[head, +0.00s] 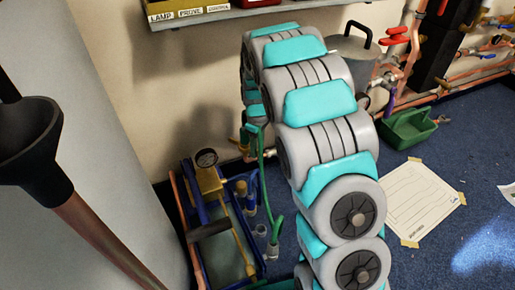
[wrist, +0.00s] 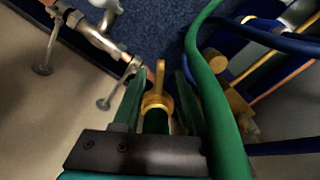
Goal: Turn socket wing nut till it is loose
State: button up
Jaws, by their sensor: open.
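A yellow-brass piece that looks like the socket wing nut (wrist: 157,98) shows in the wrist view, with one upright wing and a rounded body. My gripper (wrist: 159,78) is open, with one green finger to the left of the brass piece and one to the right. Small gaps seem to show on both sides, but contact lower down cannot be told. In the head view my gripper is small and partly hidden behind my arm, near a brass fitting (head: 243,143) by the wall.
A green hose (wrist: 212,75) runs close along my right finger. A copper pipe with metal fittings (wrist: 95,38) lies to the left. A blue-framed pump with a gauge (head: 206,158) stands on the floor at left. A green bin (head: 408,127) and paper sheet (head: 420,200) lie at right.

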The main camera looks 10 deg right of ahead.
jog(key=shift+f, duration=0.1)
grip_shut()
dwell(1.4)
